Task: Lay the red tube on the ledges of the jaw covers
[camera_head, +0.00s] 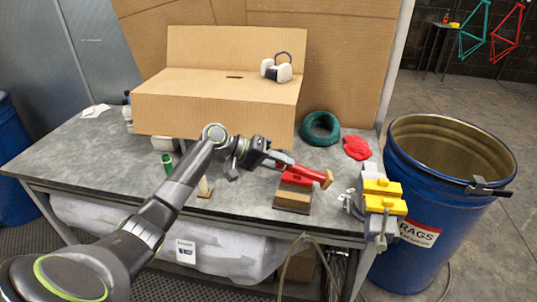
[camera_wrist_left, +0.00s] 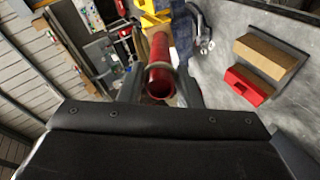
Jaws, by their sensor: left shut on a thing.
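My left gripper (camera_head: 272,160) is shut on the red tube (camera_head: 309,173) and holds it above the bench. The tube points right, toward the vise, and its far end looks tan. In the left wrist view the tube (camera_wrist_left: 160,66) runs away from me between the fingers of the left gripper (camera_wrist_left: 161,84), its open near end facing me. The yellow jaw covers (camera_head: 384,188) sit on the vise (camera_head: 377,219) at the bench's right edge, apart from the tube. Part of them shows in the left wrist view (camera_wrist_left: 151,19) beyond the tube. My right gripper is not in view.
A wooden block with a red part (camera_head: 292,200) lies on the bench below the tube. A green coil (camera_head: 320,129) and red cloth (camera_head: 357,148) lie behind. A large cardboard box (camera_head: 215,110) fills the back. A blue rag drum (camera_head: 421,225) stands right of the vise.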

